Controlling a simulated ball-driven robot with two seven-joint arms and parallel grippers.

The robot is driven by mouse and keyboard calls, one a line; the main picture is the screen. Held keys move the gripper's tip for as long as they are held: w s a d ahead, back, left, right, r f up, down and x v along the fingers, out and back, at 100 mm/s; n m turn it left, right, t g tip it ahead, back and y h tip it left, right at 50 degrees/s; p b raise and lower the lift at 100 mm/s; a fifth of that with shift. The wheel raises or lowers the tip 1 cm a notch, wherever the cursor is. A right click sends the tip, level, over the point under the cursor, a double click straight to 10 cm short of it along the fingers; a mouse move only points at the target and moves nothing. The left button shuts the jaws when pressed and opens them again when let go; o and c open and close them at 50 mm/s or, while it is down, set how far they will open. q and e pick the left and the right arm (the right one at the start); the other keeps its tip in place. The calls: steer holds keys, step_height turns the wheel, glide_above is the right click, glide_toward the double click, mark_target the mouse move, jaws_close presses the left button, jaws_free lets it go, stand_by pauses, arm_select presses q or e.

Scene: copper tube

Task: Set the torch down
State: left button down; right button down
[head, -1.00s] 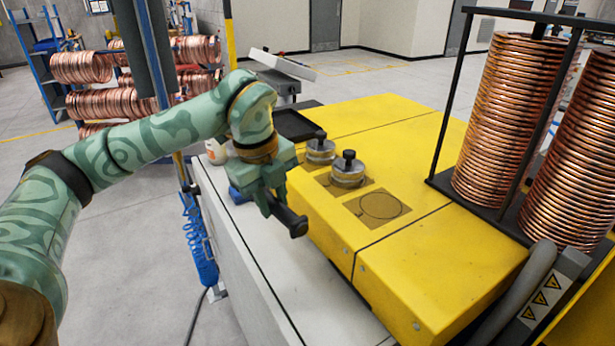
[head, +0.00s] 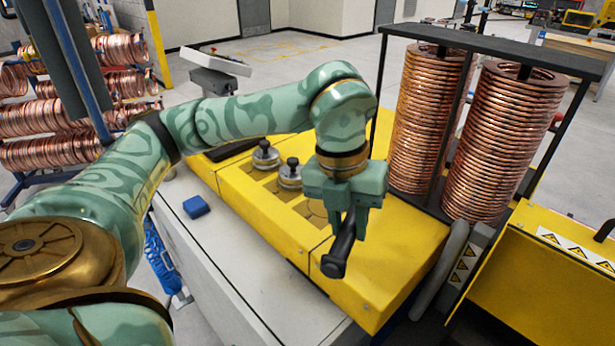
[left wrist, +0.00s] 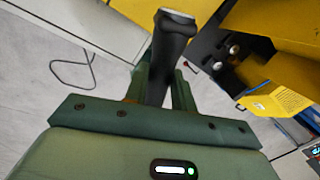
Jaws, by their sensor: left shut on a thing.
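The torch (head: 339,251), a black cylinder, is held in my left gripper (head: 350,222) over the near end of the yellow bench top (head: 372,285). It tilts, with its thick round end toward the camera. In the left wrist view the torch (left wrist: 168,60) stands out between the fingers of the left gripper (left wrist: 160,92), its pale end farthest away. Whether it touches the bench surface I cannot tell. My right gripper is in neither view.
Two knobbed metal weights, one of them (head: 290,174), sit farther back on the yellow top. A blue block (head: 196,207) lies on the grey surface to the left. A black rack with copper coil stacks (head: 428,125) stands close to the right. A grey hose (head: 442,268) runs beside the bench.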

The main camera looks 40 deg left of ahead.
arm_select(q)
steer(key=w+a+f+p, duration=0.1)
steer(key=w+a+f, duration=0.1)
steer(key=w, duration=0.1)
steer(key=w+a+f+p, duration=0.1)
steer(key=w+a+f, duration=0.2)
steer(key=w, duration=0.1)
steer(key=w+a+f+p, duration=0.1)
steer(key=w+a+f, duration=0.1)
steer(key=w+f, duration=0.1)
steer(key=shift+w+a+f, duration=0.25)
steer(key=shift+w+f, duration=0.1)
steer(key=shift+f, duration=0.1)
steer(key=f, duration=0.1)
steer(key=f+p, duration=0.1)
steer(key=f, duration=0.1)
steer(key=shift+w+a, duration=0.2)
steer(key=shift+w, duration=0.05)
steer(key=shift+f+p, duration=0.3)
steer(key=shift+f, duration=0.1)
steer(key=shift+f, duration=0.2)
